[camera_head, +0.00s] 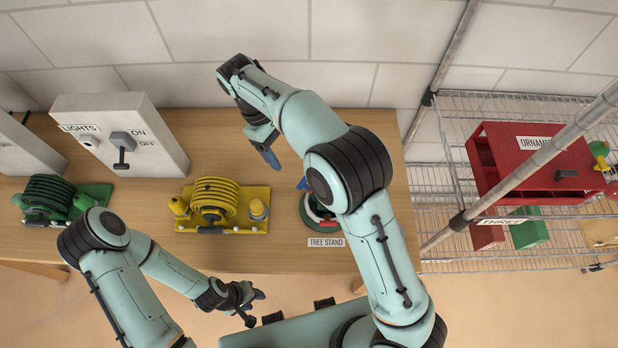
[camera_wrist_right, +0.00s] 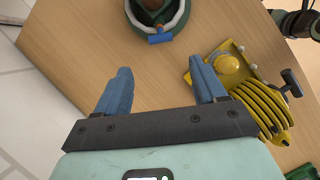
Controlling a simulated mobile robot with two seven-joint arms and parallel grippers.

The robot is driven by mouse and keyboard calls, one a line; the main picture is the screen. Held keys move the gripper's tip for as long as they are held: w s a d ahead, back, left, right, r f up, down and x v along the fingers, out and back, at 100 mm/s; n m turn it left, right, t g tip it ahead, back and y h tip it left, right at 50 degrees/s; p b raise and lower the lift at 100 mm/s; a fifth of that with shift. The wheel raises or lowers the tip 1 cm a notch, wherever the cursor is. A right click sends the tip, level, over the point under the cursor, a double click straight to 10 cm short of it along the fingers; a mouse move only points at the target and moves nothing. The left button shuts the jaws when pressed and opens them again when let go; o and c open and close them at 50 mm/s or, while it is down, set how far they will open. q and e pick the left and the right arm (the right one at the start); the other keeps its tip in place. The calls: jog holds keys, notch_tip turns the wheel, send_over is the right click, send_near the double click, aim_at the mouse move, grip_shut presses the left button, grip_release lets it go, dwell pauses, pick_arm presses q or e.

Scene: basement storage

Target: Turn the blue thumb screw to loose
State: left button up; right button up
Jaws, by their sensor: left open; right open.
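The blue thumb screw (camera_wrist_right: 161,38) shows in the right wrist view on the near rim of the round green and white tree stand (camera_wrist_right: 178,22). In the head view the tree stand (camera_head: 308,222) is partly hidden behind my right arm, and only a bit of the blue screw (camera_head: 301,184) shows. My right gripper (camera_head: 267,152) is open and empty above the table, to the left of the stand and apart from it; its two blue fingers (camera_wrist_right: 163,88) also show in the right wrist view. My left gripper (camera_head: 254,306) is open and empty in front of the table's edge.
A yellow reel device (camera_head: 215,203) and a green one (camera_head: 60,195) sit left on the wooden table (camera_head: 150,245). A grey-white LIGHTS switch box (camera_head: 140,110) stands behind them. A wire shelf (camera_head: 440,190) with a red box (camera_head: 515,190) is on the right.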

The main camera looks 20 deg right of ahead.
jog(key=b+x, duration=0.2)
jog(key=x, duration=1)
jog(key=shift+a, duration=0.15)
jog(key=shift+s+d+f+b, duration=0.2)
jog(key=shift+f+b, duration=0.1)
jog(key=shift+f, duration=0.25)
pick_arm(q)
jog(key=s+f, duration=0.2)
jog(key=f, duration=0.1)
jog(key=shift+s+f, duration=0.3)
jog(key=shift+s, duration=0.05)
pick_arm(e)
jog(key=shift+w, duration=0.1)
jog(key=c, duration=1.1)
pick_arm(q)
jog(key=shift+r, duration=0.1)
pick_arm(e)
jog(key=shift+o, duration=0.2)
